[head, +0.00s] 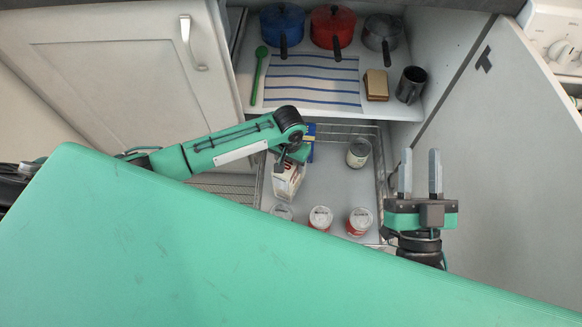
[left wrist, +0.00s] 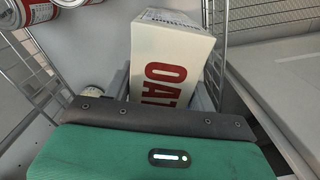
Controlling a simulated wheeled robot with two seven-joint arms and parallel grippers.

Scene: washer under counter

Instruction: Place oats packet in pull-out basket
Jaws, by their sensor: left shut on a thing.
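The oats packet (head: 288,184), a white box with red lettering, is at the left side of the pull-out basket (head: 338,190). My left gripper (head: 289,160) is shut on the packet from above. In the left wrist view the packet (left wrist: 172,62) shows large red "OAT" letters between the two fingers, with basket wires on both sides. Whether its base touches the basket floor cannot be told. My right gripper (head: 420,174) is open and empty, to the right of the basket.
The basket also holds a tin (head: 358,152), several red-labelled cans (head: 320,218) near its front, and a blue-yellow item (head: 310,143) partly hidden behind my left gripper. The basket's middle is clear. A shelf above holds pots (head: 332,27), a striped cloth (head: 312,80) and a mug (head: 411,84).

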